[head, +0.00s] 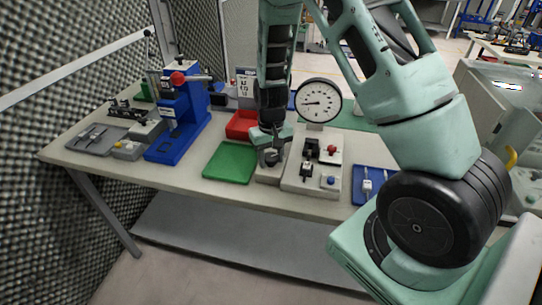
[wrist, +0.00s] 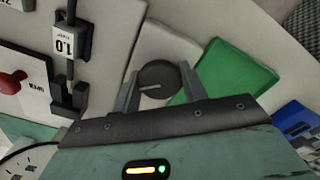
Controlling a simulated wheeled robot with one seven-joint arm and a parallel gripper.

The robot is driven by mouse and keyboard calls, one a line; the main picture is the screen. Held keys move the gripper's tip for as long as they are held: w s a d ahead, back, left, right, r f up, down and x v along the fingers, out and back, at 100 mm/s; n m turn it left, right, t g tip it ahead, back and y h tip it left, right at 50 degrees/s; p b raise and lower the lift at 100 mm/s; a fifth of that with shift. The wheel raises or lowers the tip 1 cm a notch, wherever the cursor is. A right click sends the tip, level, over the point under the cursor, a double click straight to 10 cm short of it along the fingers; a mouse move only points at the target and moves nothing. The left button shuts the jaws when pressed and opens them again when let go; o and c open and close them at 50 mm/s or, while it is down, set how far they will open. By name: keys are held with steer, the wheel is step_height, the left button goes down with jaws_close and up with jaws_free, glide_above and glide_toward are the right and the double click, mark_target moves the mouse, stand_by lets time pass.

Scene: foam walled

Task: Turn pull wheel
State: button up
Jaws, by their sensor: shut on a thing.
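The wheel is a dark round knob (wrist: 157,80) with a pale line on its face, on a light grey block (wrist: 150,42). In the head view the knob (head: 271,158) sits at the bench front, just right of the green mat, partly covered by my gripper. My gripper (wrist: 161,84) points down over it, with one finger on each side of the knob. It is shut on the knob. In the head view my gripper (head: 271,147) hides most of the contact.
A panel (head: 299,184) with switches and red and blue knobs stands close on the right, with a round gauge (head: 319,100) behind it. A green mat (head: 230,163) and a red tray (head: 241,125) lie left. A blue press (head: 181,118) stands farther left.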

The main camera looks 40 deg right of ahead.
mark_target(271, 156)
steer(key=m, duration=0.4)
steer(key=shift+w+r+m+p, duration=0.1)
steer(key=shift+m+p, duration=0.2)
steer(key=shift+p, duration=0.1)
steer(key=shift+m+p, duration=0.4)
steer(key=shift+m, duration=1.5)
steer(key=o, duration=1)
steer(key=shift+c, duration=0.2)
step_height(271, 156, up, 17)
steer(key=shift+r+b, duration=0.15)
steer(key=shift+b, duration=0.25)
